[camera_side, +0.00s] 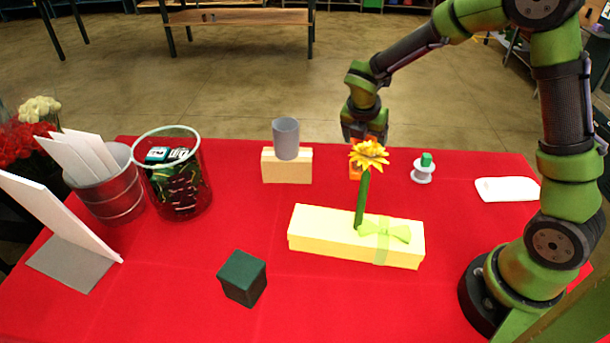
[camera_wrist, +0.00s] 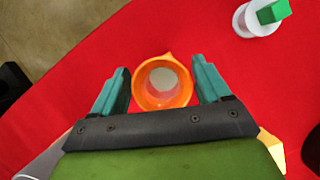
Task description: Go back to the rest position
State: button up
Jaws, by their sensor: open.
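My gripper (camera_side: 365,136) hangs over the back middle of the red table, pointing down. In the wrist view its two teal fingers (camera_wrist: 161,82) are apart, one on each side of an orange cup (camera_wrist: 142,95), with a gap on both sides. The cup appears upright, with a round opening and a small pointed lip. In the side view the orange cup (camera_side: 355,173) is mostly hidden behind a yellow flower and my gripper. I cannot tell how far down the fingers reach beside it.
A yellow gift box (camera_side: 330,232) with the upright flower (camera_side: 368,155) stands in front. A grey cup (camera_side: 286,138) on a wooden block (camera_side: 287,167) is left; a white spool (camera_side: 421,176) is right. A dark green cube (camera_side: 242,278), glass bin (camera_side: 180,185) and metal bucket (camera_side: 112,195) stand further left.

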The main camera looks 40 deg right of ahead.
jog(key=shift+f, duration=0.55)
notch_tip(320, 180, down, 2)
jog(key=shift+s+f, duration=0.1)
jog(key=shift+f, duration=0.05)
jog(key=v, duration=1.2)
jog(key=x, duration=1.2)
jog(key=shift+f, duration=0.25)
notch_tip(320, 180, up, 4)
jog(key=shift+f, duration=0.1)
jog(key=shift+s+a+r, duration=0.15)
jog(key=shift+s+r, duration=0.05)
jog(key=shift+s, duration=0.4)
